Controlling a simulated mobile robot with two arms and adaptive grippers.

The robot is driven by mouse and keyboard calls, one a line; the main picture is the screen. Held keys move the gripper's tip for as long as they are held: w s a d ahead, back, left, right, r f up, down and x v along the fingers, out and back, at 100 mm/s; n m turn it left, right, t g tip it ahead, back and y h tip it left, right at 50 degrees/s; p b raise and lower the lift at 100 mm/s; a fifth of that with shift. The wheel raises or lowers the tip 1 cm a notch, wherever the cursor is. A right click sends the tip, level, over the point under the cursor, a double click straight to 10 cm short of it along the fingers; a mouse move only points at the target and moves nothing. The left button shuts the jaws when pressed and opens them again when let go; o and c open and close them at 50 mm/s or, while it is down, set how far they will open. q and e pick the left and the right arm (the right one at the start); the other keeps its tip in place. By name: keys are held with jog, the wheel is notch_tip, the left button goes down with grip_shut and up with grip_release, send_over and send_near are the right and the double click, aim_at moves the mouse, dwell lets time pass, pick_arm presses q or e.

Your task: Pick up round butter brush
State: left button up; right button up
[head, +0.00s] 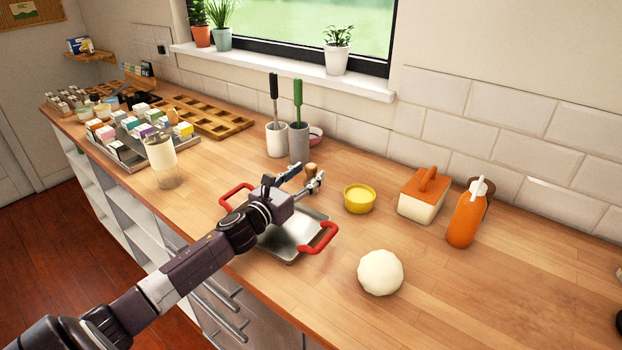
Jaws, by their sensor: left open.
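A small wooden knob (311,167), which looks like the handle of the round butter brush, shows just at the fingertips of my left gripper. Its lower part is hidden behind the gripper, so I cannot tell what it rests on or whether the fingers touch it. My left gripper (308,173) is open, its fingers pointing away over the back of a steel tray (287,243) with red handles. My right gripper is not in view.
Behind stand a white cup (276,140) and a grey cup (299,144) with upright handles. To the right are a yellow bowl (359,199), an orange-lidded box (423,197), an orange bottle (466,215) and a dough ball (380,272). The right counter front is clear.

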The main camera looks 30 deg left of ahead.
pick_arm(q)
jog(key=shift+w, duration=1.3)
grip_shut()
